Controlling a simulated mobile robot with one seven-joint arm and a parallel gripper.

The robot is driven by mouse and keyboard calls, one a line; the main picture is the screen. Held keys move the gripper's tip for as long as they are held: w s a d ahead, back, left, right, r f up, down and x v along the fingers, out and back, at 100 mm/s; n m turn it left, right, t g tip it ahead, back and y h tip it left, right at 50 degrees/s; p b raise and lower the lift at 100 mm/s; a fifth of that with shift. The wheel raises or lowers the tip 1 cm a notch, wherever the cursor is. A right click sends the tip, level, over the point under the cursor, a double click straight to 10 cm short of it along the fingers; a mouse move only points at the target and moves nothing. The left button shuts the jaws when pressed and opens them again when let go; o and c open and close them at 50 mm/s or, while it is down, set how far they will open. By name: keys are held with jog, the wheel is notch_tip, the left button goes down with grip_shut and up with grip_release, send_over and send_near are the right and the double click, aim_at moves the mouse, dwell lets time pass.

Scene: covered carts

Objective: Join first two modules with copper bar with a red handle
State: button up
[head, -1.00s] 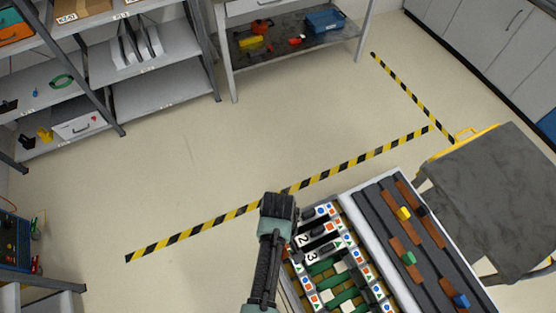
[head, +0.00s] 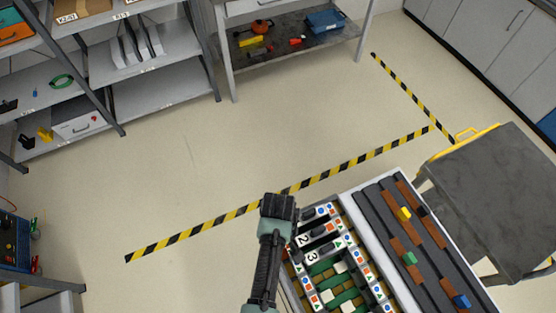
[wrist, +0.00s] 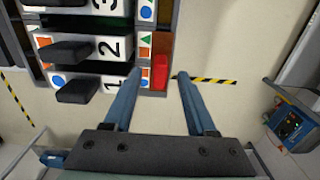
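Modules 1 (wrist: 108,82), 2 (wrist: 113,46) and 3 (wrist: 113,8) lie side by side in the wrist view, with black blocks on white numbered faces. The red handle (wrist: 160,73) stands at the right end of module 1. A brownish strip (wrist: 162,42) runs from it beside module 2; I cannot tell surely that it is the copper bar. My gripper (wrist: 145,60) is open, its blue fingers on either side of the red handle, with a gap on both sides. In the head view my gripper (head: 279,208) is over the cart's upper left corner and hides the handle.
The module cart (head: 345,200) also carries a dark panel with copper bars with yellow (head: 404,214), green (head: 409,258) and blue (head: 461,301) handles. A grey covered cart (head: 490,190) stands to the right. Shelves (head: 165,95) are at the back left. The floor between is clear.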

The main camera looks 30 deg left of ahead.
notch_tip(320, 180, up, 13)
jog(key=b, duration=0.1)
dwell(0.7)
dwell(0.4)
jog(key=w+d+r+m+t+y+b, duration=0.1)
jog(key=w+r+m+t+b, duration=0.15)
jog(key=w+r+t, duration=0.6)
jog(key=w+d+r+m+t+y+b, duration=0.1)
jog(key=w+r+m+t+b, duration=0.2)
jog(key=w+r, duration=1.05)
jog(key=s+d+r+m+t, duration=0.1)
jog(key=d+r+t, duration=0.15)
jog(key=r, duration=0.45)
jog(key=s+d+r+t, duration=0.1)
jog(key=s+r+t, duration=0.1)
jog(key=r+t, duration=0.35)
jog(key=s+d+r+m+t+b, duration=0.1)
jog(key=s+d+r+t, duration=0.1)
jog(key=s+r, duration=0.2)
jog(key=s+d+r+m+t+h, duration=0.1)
jog(key=s+r+t, duration=0.2)
jog(key=r, duration=0.8)
jog(key=s+d+r+m+t+h+b, duration=0.1)
jog(key=s+d+r+m+t, duration=0.1)
jog(key=s+r, duration=0.4)
notch_tip(320, 180, up, 2)
jog(key=shift+s+d+r+t+b, duration=0.2)
jog(key=shift+d+t+b, duration=0.1)
jog(key=shift+t, duration=0.15)
